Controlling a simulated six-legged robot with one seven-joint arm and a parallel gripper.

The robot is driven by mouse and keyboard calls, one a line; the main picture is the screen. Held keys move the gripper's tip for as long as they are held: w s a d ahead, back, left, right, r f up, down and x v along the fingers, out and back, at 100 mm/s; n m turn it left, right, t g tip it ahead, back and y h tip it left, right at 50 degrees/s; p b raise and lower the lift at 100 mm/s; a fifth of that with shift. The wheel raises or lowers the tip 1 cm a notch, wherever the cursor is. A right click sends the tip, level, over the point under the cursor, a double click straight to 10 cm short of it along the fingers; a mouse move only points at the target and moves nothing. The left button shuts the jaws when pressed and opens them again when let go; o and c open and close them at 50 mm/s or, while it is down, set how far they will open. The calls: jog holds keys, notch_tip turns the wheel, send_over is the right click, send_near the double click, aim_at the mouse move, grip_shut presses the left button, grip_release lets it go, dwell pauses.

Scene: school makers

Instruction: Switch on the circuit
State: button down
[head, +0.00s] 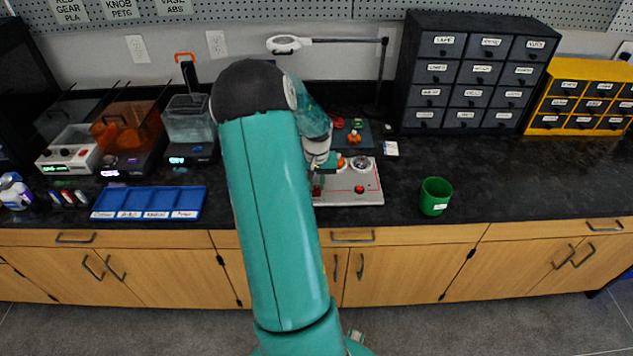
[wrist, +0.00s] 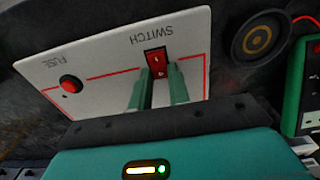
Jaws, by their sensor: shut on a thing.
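The pale circuit board (head: 343,196) lies on the dark counter, partly hidden by my arm in the head view. In the wrist view the board (wrist: 100,62) shows upside down, with red lines and the labels SWITCH and FUSE. A red rocker switch (wrist: 155,58) sits under the SWITCH label. A red round button (wrist: 70,84) sits beside FUSE. My gripper (wrist: 158,80) has its green fingers at the switch, one on each side of its lower part, shut on it. In the head view my gripper (head: 318,178) is over the board's left part.
A round black part with a brass ring (wrist: 254,38) and a green-edged block (wrist: 300,90) with a red wire are beside the board. A green cup (head: 435,196) stands right, a blue tray (head: 150,203) left. Drawer cabinets (head: 470,70) stand behind. The counter around the cup is clear.

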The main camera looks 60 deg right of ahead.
jog(key=shift+s+a+t+h, duration=0.1)
jog(key=shift+a+t+h, duration=0.15)
jog(key=shift+h, duration=0.3)
jog(key=shift+s+a+t+h, duration=0.1)
jog(key=shift+t+h, duration=0.25)
jog(key=shift+h, duration=0.2)
jog(key=shift+w, duration=0.1)
jog(key=c, duration=1.3)
grip_release()
jog(key=shift+r, duration=0.1)
jog(key=v, duration=1.3)
jog(key=shift+a+r, duration=0.1)
jog(key=shift+r, duration=0.2)
